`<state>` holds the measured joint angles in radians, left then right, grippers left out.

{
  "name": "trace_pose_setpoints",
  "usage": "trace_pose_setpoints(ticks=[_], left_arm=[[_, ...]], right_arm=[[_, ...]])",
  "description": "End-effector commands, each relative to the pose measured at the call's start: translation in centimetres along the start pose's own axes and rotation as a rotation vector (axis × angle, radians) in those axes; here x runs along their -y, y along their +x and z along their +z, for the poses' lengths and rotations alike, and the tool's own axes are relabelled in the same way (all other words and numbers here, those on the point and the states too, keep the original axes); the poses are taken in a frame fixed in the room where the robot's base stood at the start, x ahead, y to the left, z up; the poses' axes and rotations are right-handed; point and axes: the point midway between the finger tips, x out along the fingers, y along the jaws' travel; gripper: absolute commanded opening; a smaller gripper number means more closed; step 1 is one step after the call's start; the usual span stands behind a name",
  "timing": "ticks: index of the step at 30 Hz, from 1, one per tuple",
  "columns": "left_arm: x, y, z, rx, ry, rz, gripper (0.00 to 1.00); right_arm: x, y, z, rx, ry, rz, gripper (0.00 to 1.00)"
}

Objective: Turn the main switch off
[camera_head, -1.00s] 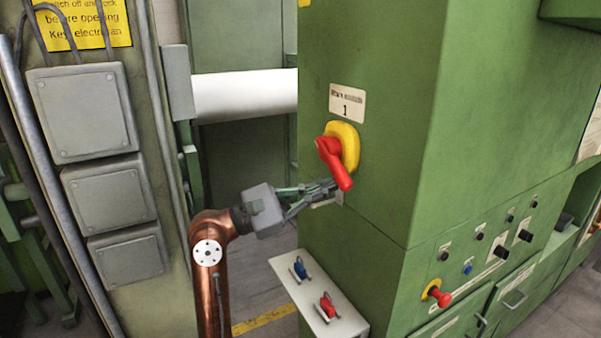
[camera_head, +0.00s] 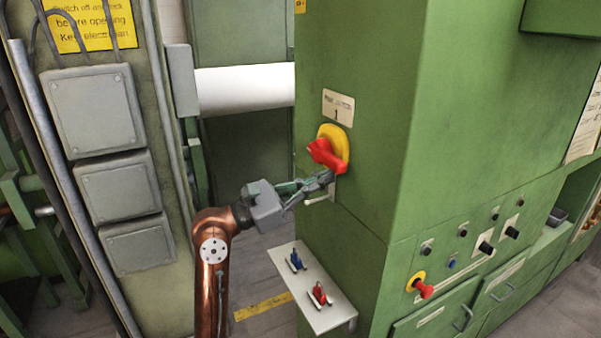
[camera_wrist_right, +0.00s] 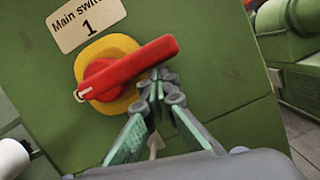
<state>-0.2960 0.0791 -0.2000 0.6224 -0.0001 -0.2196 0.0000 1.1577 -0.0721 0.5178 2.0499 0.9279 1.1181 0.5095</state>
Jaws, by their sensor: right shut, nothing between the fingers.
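The main switch is a red rotary handle (camera_head: 327,155) on a yellow disc (camera_head: 335,136), on the green cabinet under a label (camera_head: 338,106) with "1". In the right wrist view the red handle (camera_wrist_right: 140,66) slants up to the right across the yellow plate (camera_wrist_right: 103,50), and the label (camera_wrist_right: 86,22) reads "Main swit… 1". My right gripper (camera_head: 328,179) is shut and empty, with its fingertips just below the handle. In the right wrist view the fingertips (camera_wrist_right: 158,88) are at the underside of the handle's outer end, touching or nearly so. My left gripper is not in view.
A small shelf (camera_head: 318,315) with a blue and a red padlock-like item juts out below. A panel with knobs and a red button (camera_head: 424,291) is at the right. Grey boxes (camera_head: 94,110) stand at the left. A white roller (camera_head: 245,88) is behind.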

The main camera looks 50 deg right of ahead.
Motion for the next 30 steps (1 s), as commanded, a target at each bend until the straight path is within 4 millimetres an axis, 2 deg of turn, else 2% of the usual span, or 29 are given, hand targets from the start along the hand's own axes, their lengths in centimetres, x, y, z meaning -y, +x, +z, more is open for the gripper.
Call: trace_pose_setpoints(ticks=[14,20,24,30], left_arm=[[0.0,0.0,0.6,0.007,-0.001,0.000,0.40],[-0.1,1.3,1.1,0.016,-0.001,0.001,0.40],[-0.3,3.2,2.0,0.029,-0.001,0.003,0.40],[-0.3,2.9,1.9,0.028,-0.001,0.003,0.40]], right_arm=[[0.1,0.1,0.2,0.004,0.003,-0.001,0.00],[0.3,-0.6,-1.8,0.003,0.000,0.001,0.00],[0.7,-1.4,-4.7,0.002,-0.004,0.005,0.00],[0.9,-6.0,-3.9,0.000,-0.002,0.006,0.00]])
